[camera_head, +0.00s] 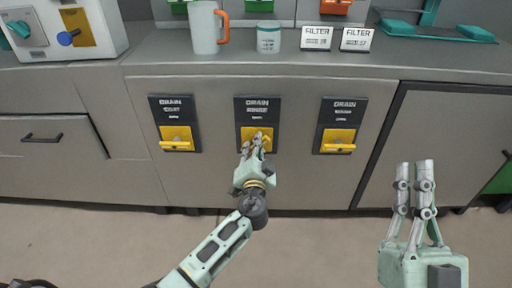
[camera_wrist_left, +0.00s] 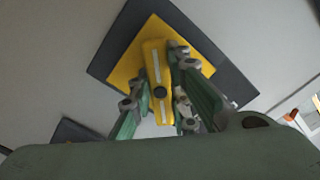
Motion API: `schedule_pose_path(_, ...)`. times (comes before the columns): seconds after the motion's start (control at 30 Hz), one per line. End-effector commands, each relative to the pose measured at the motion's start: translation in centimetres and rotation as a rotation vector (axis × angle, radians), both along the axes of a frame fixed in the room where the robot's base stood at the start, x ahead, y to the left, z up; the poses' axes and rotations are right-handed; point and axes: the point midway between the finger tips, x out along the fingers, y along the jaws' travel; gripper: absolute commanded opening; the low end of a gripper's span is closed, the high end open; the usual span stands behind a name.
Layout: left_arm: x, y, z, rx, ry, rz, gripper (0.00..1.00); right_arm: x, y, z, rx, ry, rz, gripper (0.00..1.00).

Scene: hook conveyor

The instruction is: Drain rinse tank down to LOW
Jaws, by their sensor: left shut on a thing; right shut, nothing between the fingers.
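Three drain panels with yellow handles are set in the grey cabinet front: a left one (camera_head: 175,124), a middle one (camera_head: 258,105) and a right one (camera_head: 340,124). Their small labels are too blurred to read surely beyond "DRAIN". My left gripper (camera_head: 257,143) is at the middle panel, shut on its yellow handle and hiding much of it. In the left wrist view the yellow handle (camera_wrist_left: 156,60) lies between the fingers. My right gripper (camera_head: 415,170) is shut and empty, raised in front of the right cabinet door, away from the panels.
A white control box (camera_head: 60,30) with a blue knob stands at the left. The floor (camera_head: 80,240) in front is clear.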

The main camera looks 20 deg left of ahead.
Motion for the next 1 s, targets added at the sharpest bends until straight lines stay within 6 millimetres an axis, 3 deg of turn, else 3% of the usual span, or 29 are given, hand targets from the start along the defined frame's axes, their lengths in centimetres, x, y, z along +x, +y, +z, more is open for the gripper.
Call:
schedule_pose_path(0.47, 0.0, 0.0, 0.1, 0.295, 0.086, -0.001, 0.00, 0.6, 0.1, -0.5, -0.012, 0.041, -0.001, 0.00)
schedule_pose_path(1.0, -0.1, 0.0, 0.1, 0.658, 0.191, -0.001, 0.00, 3.1, 0.2, -4.7, -0.079, 0.277, -0.014, 0.00)
